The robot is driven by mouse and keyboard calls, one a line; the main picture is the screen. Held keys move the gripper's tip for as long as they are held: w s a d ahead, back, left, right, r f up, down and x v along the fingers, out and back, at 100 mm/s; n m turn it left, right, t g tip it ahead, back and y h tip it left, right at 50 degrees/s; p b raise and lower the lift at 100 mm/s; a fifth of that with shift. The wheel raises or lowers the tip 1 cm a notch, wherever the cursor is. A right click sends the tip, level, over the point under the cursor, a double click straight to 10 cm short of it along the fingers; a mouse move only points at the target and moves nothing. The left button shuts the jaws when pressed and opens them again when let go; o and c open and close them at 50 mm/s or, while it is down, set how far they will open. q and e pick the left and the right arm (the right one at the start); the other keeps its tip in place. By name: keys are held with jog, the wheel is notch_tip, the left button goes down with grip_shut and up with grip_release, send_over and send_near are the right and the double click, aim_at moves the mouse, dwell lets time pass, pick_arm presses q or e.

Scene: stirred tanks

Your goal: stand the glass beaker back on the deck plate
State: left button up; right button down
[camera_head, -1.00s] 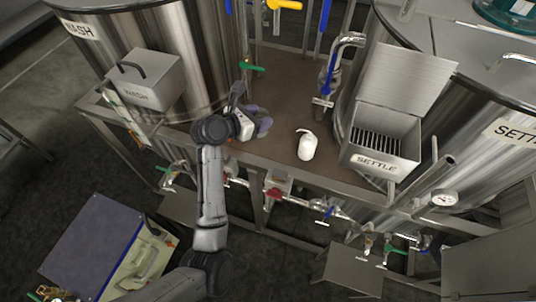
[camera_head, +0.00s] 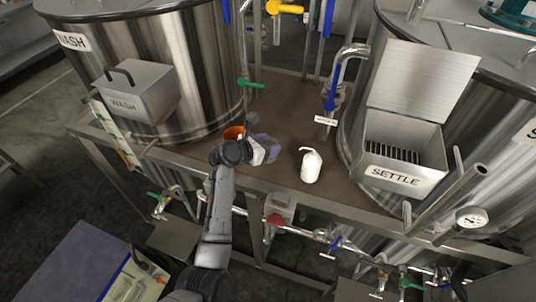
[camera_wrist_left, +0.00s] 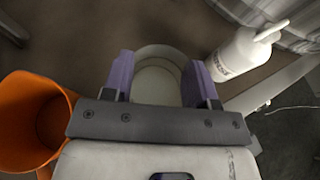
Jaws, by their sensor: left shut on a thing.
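My left gripper (camera_head: 264,149) is low over the brown deck plate (camera_head: 288,108), between the WASH tank and the white bottle. In the left wrist view its purple-padded fingers (camera_wrist_left: 158,78) are shut on the clear glass beaker (camera_wrist_left: 155,88), one pad on each side. The beaker's round outline shows nearly end-on there, with the brown deck behind it. In the head view I cannot make out the beaker apart from the fingers. I cannot tell whether its base touches the deck. My right gripper is not in view.
An orange cup (camera_head: 234,133) stands close beside my left wrist; it also shows in the left wrist view (camera_wrist_left: 32,122). A white spouted bottle (camera_head: 310,167) stands to the right. The WASH tank (camera_head: 190,70) and SETTLE box (camera_head: 405,155) flank the deck. Bare deck lies behind the gripper.

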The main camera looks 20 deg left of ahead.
pick_arm(q)
jog(key=shift+f, duration=1.95)
jog(key=o, duration=1)
jog(key=shift+f, duration=0.1)
jog(key=shift+s+r, duration=0.1)
jog(key=shift+r, duration=0.1)
jog(key=p+v, duration=0.1)
jog(key=v, duration=1.1)
jog(key=shift+a+f, duration=0.1)
